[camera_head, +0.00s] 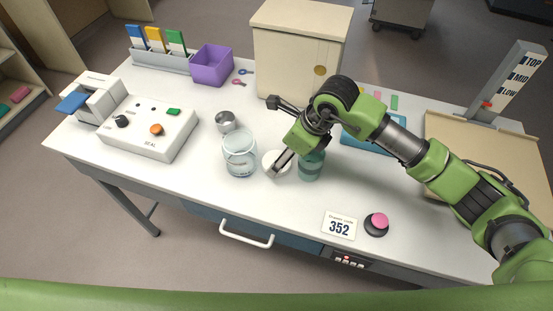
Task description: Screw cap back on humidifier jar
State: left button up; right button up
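A clear glass jar (240,158) stands upright on the white table, with liquid low inside it. A teal see-through jar (312,165) stands to its right, partly hidden by my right gripper. A white round cap (268,164) is between the two jars. My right gripper (275,137) comes in from the right, its two fingers spread apart, one toward the back and one toward the front. The front finger overlaps the cap in the picture; I cannot tell whether it touches it. Nothing shows between the fingers. My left gripper is not in view.
A small metal cup (226,121) stands behind the clear jar. A control box (149,131) is at left, a purple bin (211,65) and cream cabinet (298,50) at the back. A 352 card (340,225) and pink button (378,221) are at front right. The front-left tabletop is clear.

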aim_at(270, 157)
jog(key=shift+p+x, duration=0.5)
jog(key=shift+x, duration=1.45)
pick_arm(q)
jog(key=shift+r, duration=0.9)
pick_arm(e)
jog(key=shift+w+r, duration=0.1)
jog(key=shift+w, duration=0.05)
jog(key=c, duration=1)
